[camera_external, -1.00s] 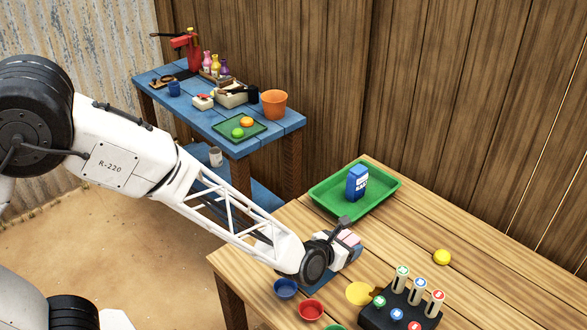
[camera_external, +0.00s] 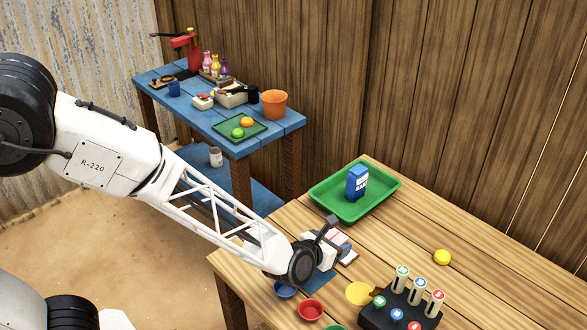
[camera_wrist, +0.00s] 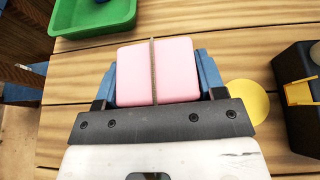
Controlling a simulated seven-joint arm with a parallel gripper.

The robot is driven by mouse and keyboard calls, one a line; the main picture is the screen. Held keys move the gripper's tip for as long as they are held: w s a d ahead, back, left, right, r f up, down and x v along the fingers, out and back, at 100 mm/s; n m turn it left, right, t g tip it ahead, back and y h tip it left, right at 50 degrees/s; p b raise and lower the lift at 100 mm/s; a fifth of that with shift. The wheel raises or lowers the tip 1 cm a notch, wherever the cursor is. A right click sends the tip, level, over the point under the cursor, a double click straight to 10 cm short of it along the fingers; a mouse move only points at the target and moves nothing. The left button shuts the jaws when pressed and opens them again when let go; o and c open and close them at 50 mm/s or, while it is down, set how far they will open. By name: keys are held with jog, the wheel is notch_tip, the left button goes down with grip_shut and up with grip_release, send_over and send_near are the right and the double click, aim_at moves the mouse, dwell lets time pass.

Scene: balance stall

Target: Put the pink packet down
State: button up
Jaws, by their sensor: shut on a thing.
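My gripper (camera_external: 341,247) is shut on the pink packet (camera_wrist: 176,72), with a blue finger on each of its sides in the wrist view. The packet is a rounded pink block with a thin brown band across it. In the external view the packet (camera_external: 340,238) shows only in part beside the gripper, near the left side of the wooden table (camera_external: 455,285). I cannot tell whether the packet's underside touches the table. A blue square mat (camera_external: 320,283) shows below the wrist.
A green tray (camera_external: 391,190) holding a blue box (camera_external: 357,183) stands behind the gripper. A blue bowl (camera_external: 284,289), a red bowl (camera_external: 311,309) and a yellow disc (camera_external: 359,293) lie in front. A black rack (camera_external: 383,317) is at front right. The table's right middle is mostly clear.

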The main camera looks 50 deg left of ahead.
jog(key=s+a+n+y, duration=0.1)
jog(key=s+a, duration=0.3)
jog(key=s, duration=0.2)
jog(key=s+a+n+y, duration=0.1)
jog(key=s+a+y, duration=0.1)
jog(key=s+a, duration=0.3)
jog(key=s+a+n+g+y, duration=0.1)
jog(key=s+a+n+y, duration=0.1)
jog(key=s+a, duration=0.3)
jog(key=shift+s+a+f, duration=0.1)
jog(key=shift+s+a, duration=0.05)
jog(key=shift+s, duration=0.9)
jog(key=shift+s+a, duration=0.1)
jog(key=shift+s, duration=0.95)
jog(key=shift+w, duration=0.1)
jog(key=w, duration=0.5)
jog(key=w+f, duration=0.1)
jog(key=w, duration=0.9)
jog(key=shift+d+f, duration=0.2)
jog(key=shift+d, duration=0.15)
jog(key=shift+w, duration=0.5)
jog(key=shift+s+f, duration=0.1)
jog(key=shift+f, duration=1.7)
jog(key=shift+f, duration=0.1)
jog(key=o, duration=1)
